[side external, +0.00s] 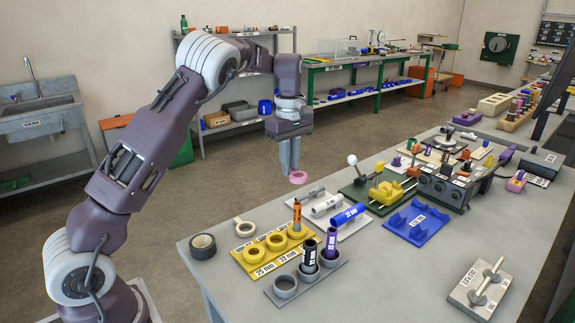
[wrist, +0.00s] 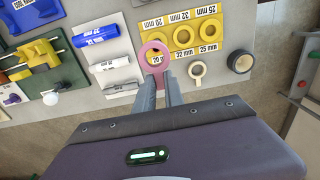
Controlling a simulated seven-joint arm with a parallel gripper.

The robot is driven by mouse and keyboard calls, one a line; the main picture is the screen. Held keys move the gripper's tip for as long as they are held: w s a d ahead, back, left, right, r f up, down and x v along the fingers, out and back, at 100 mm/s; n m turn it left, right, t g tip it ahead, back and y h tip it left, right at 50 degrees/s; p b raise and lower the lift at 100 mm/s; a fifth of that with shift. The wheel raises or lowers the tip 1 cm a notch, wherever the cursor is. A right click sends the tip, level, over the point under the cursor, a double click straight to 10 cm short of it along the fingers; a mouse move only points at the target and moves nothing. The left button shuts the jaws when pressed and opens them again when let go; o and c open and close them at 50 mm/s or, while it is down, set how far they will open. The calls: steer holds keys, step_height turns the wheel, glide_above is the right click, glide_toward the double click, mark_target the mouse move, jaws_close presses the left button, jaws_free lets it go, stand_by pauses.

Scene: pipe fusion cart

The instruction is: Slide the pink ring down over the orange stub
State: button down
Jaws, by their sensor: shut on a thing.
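The pink ring (side external: 298,177) is held at its edge between the fingertips of my gripper (side external: 290,168), in the air above the bench. In the wrist view my gripper (wrist: 159,76) is shut on the near edge of the pink ring (wrist: 147,48). The orange stub (side external: 297,216) stands upright at the far right end of the yellow holder (side external: 243,262). In the side external view the ring is above the stub's top and clearly apart from it. In the wrist view the ring overlaps the holder's 20 mm end, and I cannot clearly make out the stub there.
Black and purple (side external: 331,243) pipes stand in a grey holder (side external: 312,287) in front. A black tape roll (side external: 203,247) and a cream ring (side external: 244,228) lie at left. Blue and white pipes lie on a grey tray (side external: 345,229) at right. The near bench (side external: 400,283) is mostly clear.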

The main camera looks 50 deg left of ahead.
steer(key=shift+f, duration=2.85)
steer(key=shift+f, duration=1.65)
steer(key=c, duration=1.3)
jaws_free()
steer(key=shift+c, duration=0.2)
